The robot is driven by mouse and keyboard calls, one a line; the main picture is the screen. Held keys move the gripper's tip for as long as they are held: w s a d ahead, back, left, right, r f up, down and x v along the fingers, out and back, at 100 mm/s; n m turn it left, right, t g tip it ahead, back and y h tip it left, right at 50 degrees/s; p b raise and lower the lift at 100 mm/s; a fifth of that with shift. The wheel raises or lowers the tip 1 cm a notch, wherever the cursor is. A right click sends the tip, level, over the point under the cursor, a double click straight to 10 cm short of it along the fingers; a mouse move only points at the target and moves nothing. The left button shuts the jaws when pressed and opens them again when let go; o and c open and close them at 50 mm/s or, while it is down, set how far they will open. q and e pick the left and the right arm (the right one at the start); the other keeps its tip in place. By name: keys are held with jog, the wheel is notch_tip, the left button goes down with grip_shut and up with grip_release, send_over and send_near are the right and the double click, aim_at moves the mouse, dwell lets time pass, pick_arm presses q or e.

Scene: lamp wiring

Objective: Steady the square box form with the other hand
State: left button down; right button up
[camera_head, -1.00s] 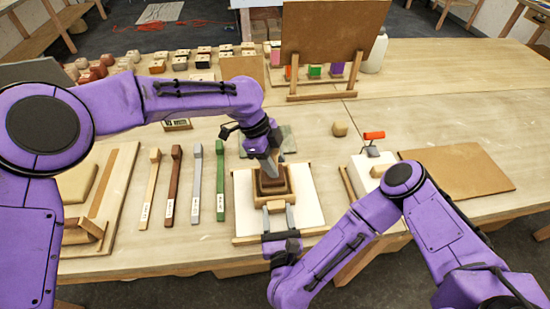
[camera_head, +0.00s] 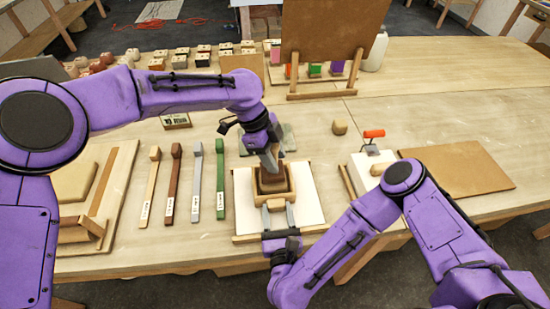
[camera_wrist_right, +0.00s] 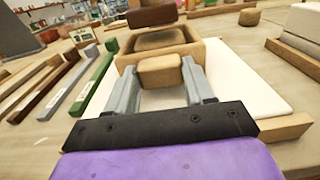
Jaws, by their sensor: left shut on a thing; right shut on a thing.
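The square box form (camera_head: 287,187) is a light wooden frame on a white board (camera_head: 308,201). It also shows in the right wrist view (camera_wrist_right: 207,54), with brown material visible inside. My left gripper (camera_head: 270,160) comes down from behind and is shut on a dark brown block (camera_head: 271,181). In the right wrist view this block (camera_wrist_right: 152,15) shows above the box opening. My right gripper (camera_head: 278,212) is at the near side of the box, its two fingers on either side of a small wooden tab (camera_wrist_right: 160,71) at the box's front wall. The left fingertips are partly hidden.
Several coloured sticks, including a green one (camera_head: 220,178), lie to the left. A red-handled tool (camera_head: 373,136) and a brown board (camera_head: 457,168) lie to the right. A round lump (camera_head: 339,128) sits behind. An upright brown panel (camera_head: 332,32) stands at the back.

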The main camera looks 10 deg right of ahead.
pick_arm(q)
jog(key=shift+f, duration=0.15)
jog(key=shift+f, duration=0.95)
jog(key=shift+r, duration=1.1)
jog(key=shift+f, duration=0.1)
jog(key=shift+f, duration=0.9)
jog(key=shift+f, duration=0.1)
jog(key=shift+r, duration=1.15)
